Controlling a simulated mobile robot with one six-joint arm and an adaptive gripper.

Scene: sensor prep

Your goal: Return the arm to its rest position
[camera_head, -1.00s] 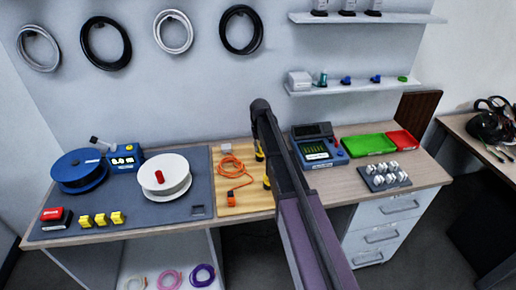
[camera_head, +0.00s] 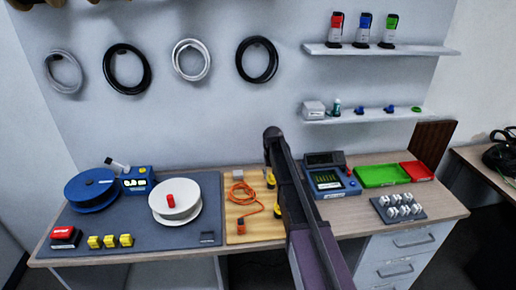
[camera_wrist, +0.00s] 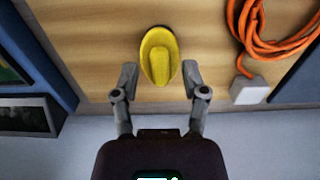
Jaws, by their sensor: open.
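My gripper (camera_wrist: 160,82) is open in the wrist view, its two grey fingers apart. A yellow object (camera_wrist: 159,55) with a scooped face lies on the wooden board just beyond and between the fingertips; I cannot tell whether they touch it. In the head view my dark arm stretches over the desk between the wooden board (camera_head: 238,229) and the blue instrument (camera_head: 331,181), hiding what lies beneath it. Parts of yellow objects (camera_head: 270,180) show at the arm's left edge. The gripper's fingers cannot be made out in the head view.
An orange cable (camera_head: 243,196) lies coiled on the board, left of my arm. Blue and white spools (camera_head: 170,215) stand on the grey mat (camera_head: 120,243). Green (camera_head: 383,176) and red (camera_head: 417,171) trays lie at the right. Shelves (camera_head: 380,117) are on the wall behind.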

